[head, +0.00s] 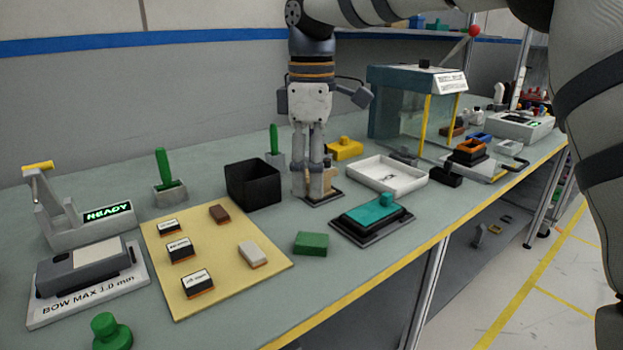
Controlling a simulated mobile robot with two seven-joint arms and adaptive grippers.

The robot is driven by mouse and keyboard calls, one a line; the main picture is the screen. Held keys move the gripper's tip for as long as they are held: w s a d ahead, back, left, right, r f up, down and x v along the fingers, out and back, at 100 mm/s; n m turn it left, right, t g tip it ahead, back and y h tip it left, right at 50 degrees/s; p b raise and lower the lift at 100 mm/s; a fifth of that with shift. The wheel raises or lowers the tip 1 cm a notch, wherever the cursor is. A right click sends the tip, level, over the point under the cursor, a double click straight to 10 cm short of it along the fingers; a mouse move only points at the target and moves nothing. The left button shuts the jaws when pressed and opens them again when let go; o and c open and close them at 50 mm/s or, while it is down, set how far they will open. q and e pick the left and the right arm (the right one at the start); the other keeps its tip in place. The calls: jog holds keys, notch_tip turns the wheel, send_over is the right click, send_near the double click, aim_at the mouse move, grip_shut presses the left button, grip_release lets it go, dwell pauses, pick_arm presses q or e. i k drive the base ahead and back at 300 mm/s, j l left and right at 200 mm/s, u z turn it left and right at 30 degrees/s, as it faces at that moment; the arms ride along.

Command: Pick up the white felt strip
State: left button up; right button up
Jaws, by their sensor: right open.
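A small whitish block (253,254) with a brown lower edge lies on the right part of the tan mat (218,285). It is the piece that best matches the white felt strip, though I cannot make out its material. My right gripper (309,190) points down behind the mat and to the right of the whitish block, well apart from it. Its fingers are open, in front of or over a small fixture with a tan part (330,176) on a dark base. The fingers partly hide that fixture. My left gripper is not in view.
The mat also carries a brown block (219,213) and several white-labelled pieces. Near it are a black bin (253,184), a green block (310,243), a teal-topped fixture (372,216) and a white tray (404,182). The bench's yellow front edge runs close by.

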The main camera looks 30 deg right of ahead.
aim_at(255, 258)
jog(key=k, duration=1)
